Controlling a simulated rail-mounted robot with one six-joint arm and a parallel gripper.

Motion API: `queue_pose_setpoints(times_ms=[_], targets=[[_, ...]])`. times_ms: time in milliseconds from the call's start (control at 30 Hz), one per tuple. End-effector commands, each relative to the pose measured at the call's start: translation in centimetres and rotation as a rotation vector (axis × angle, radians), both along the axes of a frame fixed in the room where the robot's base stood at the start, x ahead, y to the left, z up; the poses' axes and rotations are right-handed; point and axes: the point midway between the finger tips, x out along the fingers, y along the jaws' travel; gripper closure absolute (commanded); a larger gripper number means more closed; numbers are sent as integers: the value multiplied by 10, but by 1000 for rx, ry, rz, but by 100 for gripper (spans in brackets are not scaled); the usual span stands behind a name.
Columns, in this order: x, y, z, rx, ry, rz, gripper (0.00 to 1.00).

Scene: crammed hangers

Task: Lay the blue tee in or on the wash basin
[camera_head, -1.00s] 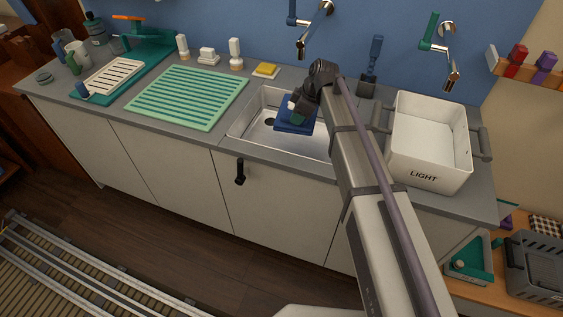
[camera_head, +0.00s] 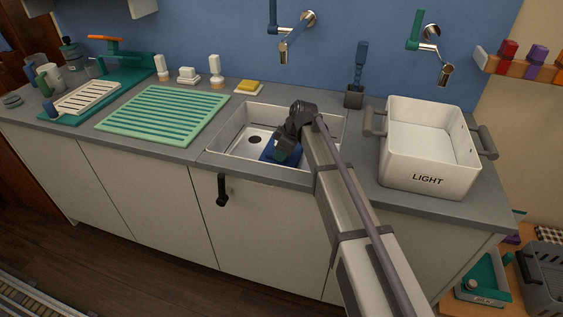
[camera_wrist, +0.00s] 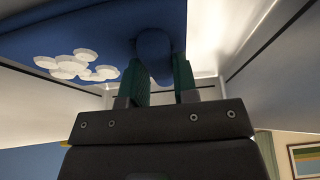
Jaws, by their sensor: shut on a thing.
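The wash basin (camera_head: 228,145) is a white and steel sink sunk into the grey counter, with a dark drain at its left. The blue tee (camera_head: 271,156) is low in the basin's right part, partly hidden by my gripper (camera_head: 284,147). In the wrist view the blue tee (camera_wrist: 110,28) fills the upper left and carries a white patch of round shapes. My gripper (camera_wrist: 165,78) has green fingers shut on a bunched fold of the tee. Basin walls show on both sides there. I cannot tell whether the tee touches the basin floor.
A white crate marked LIGHT (camera_head: 428,180) stands right of the basin. A green ribbed drainer (camera_head: 160,112) lies to its left. A yellow sponge (camera_head: 249,86) and a wall tap (camera_head: 297,32) are behind it. A brush in a holder (camera_head: 355,90) stands at the back.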

Motion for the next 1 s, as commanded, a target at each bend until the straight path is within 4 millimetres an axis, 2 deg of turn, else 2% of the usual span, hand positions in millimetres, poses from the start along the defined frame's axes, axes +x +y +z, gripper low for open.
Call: queue_pose_setpoints(times_ms=[33, 167, 333, 367, 600, 867, 1000], targets=[[0, 0, -5, 0, 0, 0, 100], [0, 0, -1, 0, 0, 0, 100], [0, 0, -6, 0, 0, 0, 100], [0, 0, -5, 0, 0, 0, 71], [0, 0, -4, 0, 0, 0, 48], [0, 0, -3, 0, 0, 0, 47], [-1, -4, 13, 0, 0, -1, 47]])
